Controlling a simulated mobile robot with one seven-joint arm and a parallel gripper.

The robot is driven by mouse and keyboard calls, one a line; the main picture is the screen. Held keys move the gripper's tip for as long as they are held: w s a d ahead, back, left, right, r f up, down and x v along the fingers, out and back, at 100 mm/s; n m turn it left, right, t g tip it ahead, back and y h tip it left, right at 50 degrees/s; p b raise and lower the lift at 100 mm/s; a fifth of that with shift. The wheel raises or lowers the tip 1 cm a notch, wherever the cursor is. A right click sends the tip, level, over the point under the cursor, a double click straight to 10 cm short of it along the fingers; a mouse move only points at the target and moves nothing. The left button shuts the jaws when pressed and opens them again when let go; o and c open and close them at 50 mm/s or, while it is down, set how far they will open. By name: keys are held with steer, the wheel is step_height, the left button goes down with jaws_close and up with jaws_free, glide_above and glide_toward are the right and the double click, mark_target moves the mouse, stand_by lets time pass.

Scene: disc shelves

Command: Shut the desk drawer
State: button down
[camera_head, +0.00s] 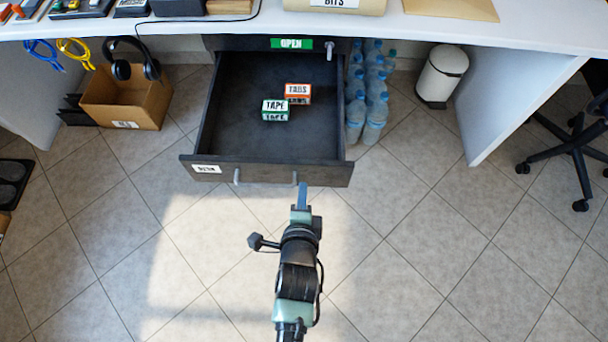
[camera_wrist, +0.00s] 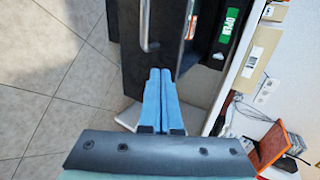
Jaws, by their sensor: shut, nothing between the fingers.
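The desk drawer (camera_head: 262,172) is dark grey and stands pulled far out from under the white desk in the head view. It has a bar handle on its front and a white label at its left end. Inside lie a green-and-white TAPE box (camera_head: 276,110) and an orange-and-white TABS box (camera_head: 298,93). My gripper (camera_head: 302,190) is at the right part of the drawer front, near the handle's right end. In the wrist view its blue fingers (camera_wrist: 160,74) are together and empty, close to the bar handle (camera_wrist: 146,28). I cannot tell whether they touch the front.
A cardboard box (camera_head: 125,100) with headphones stands left of the drawer. Several water bottles (camera_head: 366,100) stand close to its right side. A white bin (camera_head: 442,75) and a desk side panel (camera_head: 510,95) are farther right. The tiled floor in front is clear.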

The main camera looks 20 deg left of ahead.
mark_target(305, 167)
steer(key=shift+w+a+f, duration=0.1)
steer(key=shift+w+a, duration=0.1)
steer(key=shift+w, duration=0.5)
steer(key=shift+w+a, duration=0.2)
steer(key=shift+w, duration=0.55)
steer(key=shift+w+a+f, duration=0.1)
steer(key=shift+w+a, duration=0.1)
steer(key=shift+w, duration=0.5)
steer(key=shift+b, duration=0.3)
